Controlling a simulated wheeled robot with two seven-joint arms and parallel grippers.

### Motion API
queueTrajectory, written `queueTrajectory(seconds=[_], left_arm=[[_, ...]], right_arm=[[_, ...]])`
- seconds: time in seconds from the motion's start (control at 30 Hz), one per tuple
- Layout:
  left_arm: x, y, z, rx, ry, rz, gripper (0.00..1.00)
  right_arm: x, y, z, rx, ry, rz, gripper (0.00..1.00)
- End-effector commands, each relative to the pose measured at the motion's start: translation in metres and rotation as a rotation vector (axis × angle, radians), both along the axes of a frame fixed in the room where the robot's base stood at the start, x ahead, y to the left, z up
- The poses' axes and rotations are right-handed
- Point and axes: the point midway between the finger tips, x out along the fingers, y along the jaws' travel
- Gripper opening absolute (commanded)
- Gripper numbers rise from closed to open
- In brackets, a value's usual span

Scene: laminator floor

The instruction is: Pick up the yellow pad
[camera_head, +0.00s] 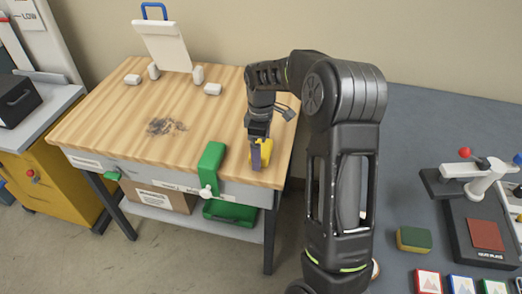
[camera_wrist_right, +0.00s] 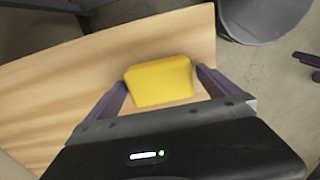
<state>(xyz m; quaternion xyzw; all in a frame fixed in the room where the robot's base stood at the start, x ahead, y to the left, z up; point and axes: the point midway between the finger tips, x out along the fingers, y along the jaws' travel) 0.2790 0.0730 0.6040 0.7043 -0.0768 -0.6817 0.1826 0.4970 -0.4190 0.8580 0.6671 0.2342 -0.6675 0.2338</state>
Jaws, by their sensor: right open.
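The yellow pad (camera_wrist_right: 160,82) lies on the wooden table top near its front right edge. In the head view the yellow pad (camera_head: 267,150) is partly hidden by my right gripper (camera_head: 259,156), which points down at it. In the right wrist view my right gripper (camera_wrist_right: 162,88) is open, with one finger on each side of the pad. I cannot tell whether the fingers touch it. My left gripper is not in view.
The wooden table (camera_head: 110,105) carries a dark smudge (camera_head: 166,126), several white blocks and a white panel (camera_head: 163,45). A green clamp-like part (camera_head: 212,165) sits at the front edge, left of my gripper. A grey bench (camera_head: 420,125) at right holds a yellow-green sponge (camera_head: 413,239) and a press (camera_head: 485,225).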

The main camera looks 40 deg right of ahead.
Motion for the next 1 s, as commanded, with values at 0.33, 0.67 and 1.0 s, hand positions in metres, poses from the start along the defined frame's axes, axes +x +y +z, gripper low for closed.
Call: queueTrajectory(seconds=[0.33, 0.67, 1.0], left_arm=[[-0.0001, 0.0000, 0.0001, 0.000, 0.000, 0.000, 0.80], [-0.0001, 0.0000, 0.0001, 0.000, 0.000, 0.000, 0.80], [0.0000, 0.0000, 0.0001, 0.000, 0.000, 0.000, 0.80]], right_arm=[[0.0001, -0.0001, -0.0030, -0.001, -0.001, 0.000, 1.00], [0.0001, -0.0001, -0.0028, -0.001, -0.001, 0.000, 0.97], [0.0001, -0.0001, -0.0027, -0.001, -0.001, 0.000, 0.69]])
